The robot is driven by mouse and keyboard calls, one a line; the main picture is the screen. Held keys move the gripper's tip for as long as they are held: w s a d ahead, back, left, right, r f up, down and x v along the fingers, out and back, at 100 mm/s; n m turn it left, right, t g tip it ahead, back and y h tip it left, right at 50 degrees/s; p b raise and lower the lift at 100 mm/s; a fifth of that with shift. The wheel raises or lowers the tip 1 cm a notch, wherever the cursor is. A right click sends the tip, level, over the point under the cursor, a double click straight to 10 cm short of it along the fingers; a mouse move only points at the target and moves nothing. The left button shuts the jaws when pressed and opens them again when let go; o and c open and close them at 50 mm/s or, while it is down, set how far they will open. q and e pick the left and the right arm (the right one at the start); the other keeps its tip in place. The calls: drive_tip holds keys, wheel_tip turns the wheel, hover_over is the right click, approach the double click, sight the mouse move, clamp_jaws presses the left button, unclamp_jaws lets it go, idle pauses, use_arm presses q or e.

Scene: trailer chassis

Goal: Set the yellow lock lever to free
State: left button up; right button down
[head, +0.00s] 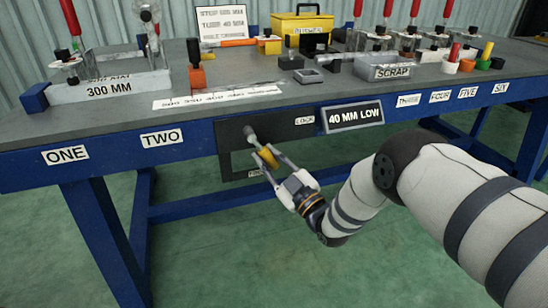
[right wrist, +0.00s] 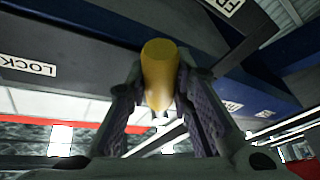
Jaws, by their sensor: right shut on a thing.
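The yellow lock lever's handle (head: 267,157) sits on the front of the workbench. Its grey arm runs down and slightly right from a pivot (head: 250,134) on a dark panel (head: 231,136). A LOCK label (head: 304,120) is right of the pivot; a lower label (head: 254,173), partly hidden and hard to read, is below it. My right gripper (head: 268,162) is shut on the yellow handle. In the right wrist view the handle (right wrist: 160,72) stands between the two fingers, and the LOCK label (right wrist: 28,65) is at left. My left gripper is not in view.
A "40 MM LOW" plate (head: 353,117) is right of the panel on the blue bench edge. A blue bench leg (head: 105,235) stands at left. The bench top (head: 265,110) holds blocks, a yellow box (head: 301,24) and red-handled clamps. Green floor in front is clear.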

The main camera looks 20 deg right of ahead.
drive_tip(key=m, duration=0.1)
drive_tip(key=a+m+t+h+b, duration=0.1)
drive_tip(key=m, duration=0.1)
drive_tip(key=shift+a+f, duration=0.1)
drive_tip(key=shift+f, duration=0.3)
drive_tip(key=shift+a+f+m+t+h+b, duration=0.1)
drive_tip(key=shift+a+m+t+h+b, duration=0.4)
drive_tip(key=shift+m, duration=0.7)
drive_tip(key=shift+a, duration=0.2)
drive_tip(key=c, duration=1.4)
unclamp_jaws()
drive_tip(key=v, duration=1.2)
drive_tip(key=shift+s, duration=0.1)
